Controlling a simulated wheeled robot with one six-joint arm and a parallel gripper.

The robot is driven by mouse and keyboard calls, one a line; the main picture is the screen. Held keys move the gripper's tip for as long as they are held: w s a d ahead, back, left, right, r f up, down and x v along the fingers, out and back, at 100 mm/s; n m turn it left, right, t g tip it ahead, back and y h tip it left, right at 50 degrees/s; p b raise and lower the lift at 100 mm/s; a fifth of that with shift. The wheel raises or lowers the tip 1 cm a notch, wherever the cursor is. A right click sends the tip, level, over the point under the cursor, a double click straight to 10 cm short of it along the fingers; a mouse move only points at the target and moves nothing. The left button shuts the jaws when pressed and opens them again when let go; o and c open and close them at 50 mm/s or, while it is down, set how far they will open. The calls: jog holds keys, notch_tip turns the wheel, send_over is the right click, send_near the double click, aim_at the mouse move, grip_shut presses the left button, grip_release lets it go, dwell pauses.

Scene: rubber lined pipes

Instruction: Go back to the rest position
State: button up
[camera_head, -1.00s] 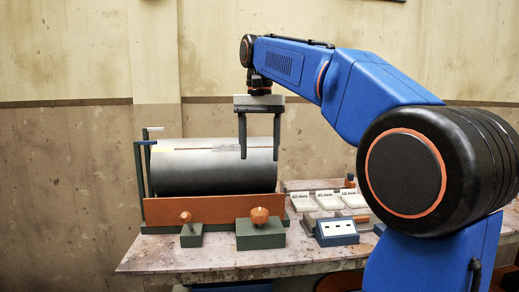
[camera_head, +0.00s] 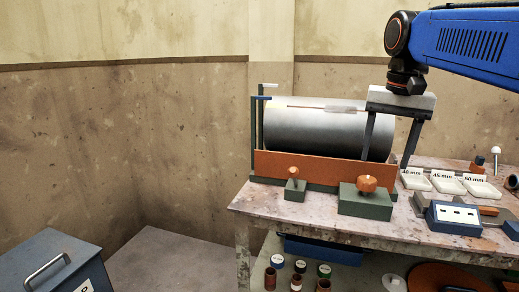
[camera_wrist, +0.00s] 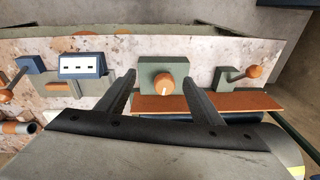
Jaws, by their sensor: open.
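My gripper (camera_head: 389,138) is open and empty, with its two fingers pointing down by the right end of the grey pipe (camera_head: 325,128). The pipe lies in a fixture with an orange front plate (camera_head: 320,169) on the workbench. In the wrist view my gripper (camera_wrist: 158,82) has its fingers wide apart. Between them the green block with an orange knob (camera_wrist: 163,83) shows beyond, with nothing held. Whether the fingers touch the pipe cannot be told.
On the bench (camera_head: 300,216) stand a small green block with a knob (camera_head: 294,188), a blue box with white sockets (camera_head: 455,217) and white labelled trays (camera_head: 446,181). A blue cabinet (camera_head: 55,272) stands at lower left. The floor (camera_head: 180,262) between cabinet and bench is clear.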

jog(key=s+f+n+t, duration=0.1)
jog(key=s+f, duration=0.5)
jog(key=f, duration=0.3)
jog(key=s+f+n+t, duration=0.1)
jog(key=s+f+n, duration=0.1)
jog(key=s+f, duration=0.4)
jog(key=s+f+n+t, duration=0.1)
jog(key=s+f+n, duration=0.1)
jog(key=s+f, duration=0.4)
notch_tip(320, 180, down, 6)
jog(key=shift+a+r, duration=0.15)
jog(key=shift+a, duration=0.25)
